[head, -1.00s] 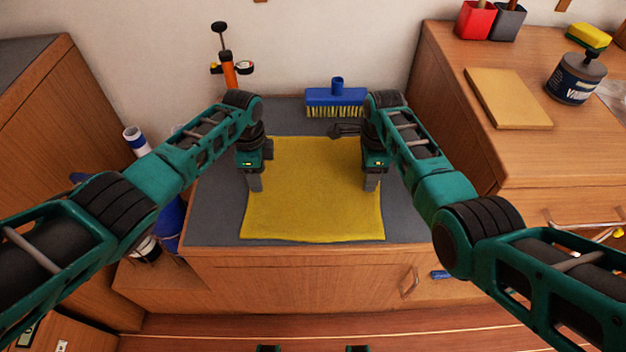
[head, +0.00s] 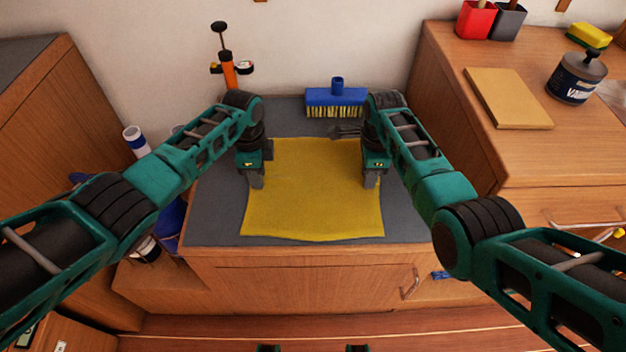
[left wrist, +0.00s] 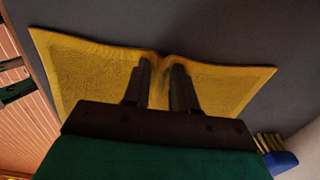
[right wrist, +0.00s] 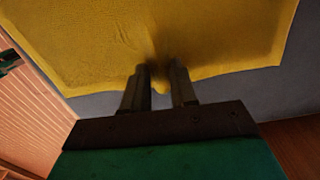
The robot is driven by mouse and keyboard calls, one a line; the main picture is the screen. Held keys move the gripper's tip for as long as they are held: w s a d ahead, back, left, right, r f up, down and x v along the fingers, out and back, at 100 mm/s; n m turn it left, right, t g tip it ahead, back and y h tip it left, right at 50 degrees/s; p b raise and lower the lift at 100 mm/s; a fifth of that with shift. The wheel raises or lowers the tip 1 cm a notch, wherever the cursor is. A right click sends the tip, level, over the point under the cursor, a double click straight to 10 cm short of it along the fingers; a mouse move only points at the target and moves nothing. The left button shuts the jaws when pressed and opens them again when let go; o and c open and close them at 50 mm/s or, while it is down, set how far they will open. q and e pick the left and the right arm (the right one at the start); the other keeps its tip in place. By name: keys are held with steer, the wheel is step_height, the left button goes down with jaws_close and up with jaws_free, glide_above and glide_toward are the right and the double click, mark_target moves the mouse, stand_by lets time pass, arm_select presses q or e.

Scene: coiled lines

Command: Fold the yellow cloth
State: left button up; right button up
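The yellow cloth (head: 312,205) lies spread on the grey top of a low cabinet, its near edge slightly wavy. My left gripper (head: 257,186) is at its left side and my right gripper (head: 370,186) at its right side, both pointing down. In the left wrist view, the cloth (left wrist: 90,72) rises in a puckered ridge between the fingers (left wrist: 162,70), which are shut on it. In the right wrist view, the cloth (right wrist: 215,35) bunches between the fingers (right wrist: 160,74), with its edge drooping there; they are shut on it too.
A blue brush head (head: 336,97) stands behind the cloth. A dark object (head: 345,131), partly hidden, lies beside my right gripper. The higher counter at right holds a tan board (head: 508,98) and a dark tin (head: 575,80). Grey surface (head: 218,215) is bare beside the cloth.

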arm_select(q)
steer(key=shift+f, duration=0.1)
jaws_close()
arm_select(e)
steer(key=shift+s+f, duration=0.1)
steer(key=shift+f, duration=0.05)
jaws_close()
arm_select(q)
steer(key=shift+r, duration=0.2)
arm_select(e)
steer(key=shift+r, duration=0.2)
